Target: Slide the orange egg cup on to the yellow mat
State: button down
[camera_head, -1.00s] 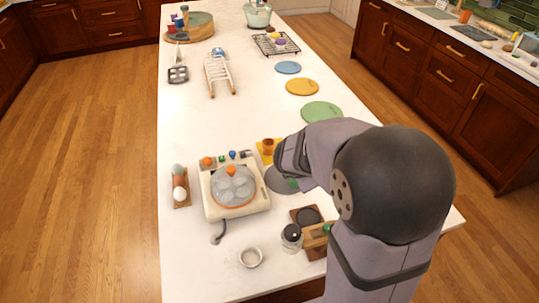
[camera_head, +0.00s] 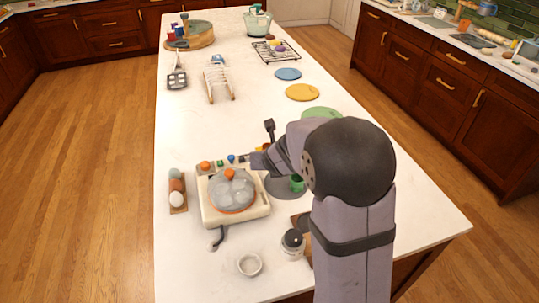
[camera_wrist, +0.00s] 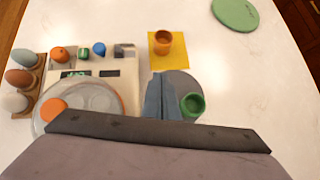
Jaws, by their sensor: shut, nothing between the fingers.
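The orange egg cup (camera_wrist: 163,41) stands upright on the yellow mat (camera_wrist: 175,64) in the wrist view, near the mat's middle, with mat showing around it. In the head view my arm hides most of the cup and mat. My gripper (camera_wrist: 163,78) is shut and empty, its fingers just below the mat in the wrist picture and apart from the orange cup. A green egg cup (camera_wrist: 192,104) stands right of the fingers on a grey round mat (camera_wrist: 183,82); that cup also shows in the head view (camera_head: 297,183).
An egg cooker (camera_head: 234,206) with a clear lid stands left of my gripper. Left of it is an egg rack (camera_head: 178,205). A glass jar (camera_head: 293,245) and a small white bowl (camera_head: 249,264) stand in front. Green, orange and blue round mats lie farther back.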

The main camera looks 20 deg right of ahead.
jog(key=b+x, duration=0.1)
jog(key=x, duration=0.8)
jog(key=shift+f+b, duration=0.15)
jog(key=shift+b, duration=0.25)
jog(key=shift+w+d+r+p, duration=0.2)
jog(key=shift+w+p, duration=0.25)
jog(key=shift+p, duration=0.15)
jog(key=shift+w+d+r+p, duration=0.1)
jog(key=shift+w+r+p, duration=0.1)
jog(key=shift+w+p, duration=0.3)
jog(key=shift+w+d+f+p, duration=0.15)
jog(key=shift+w+p, duration=0.7)
jog(key=shift+w, duration=0.1)
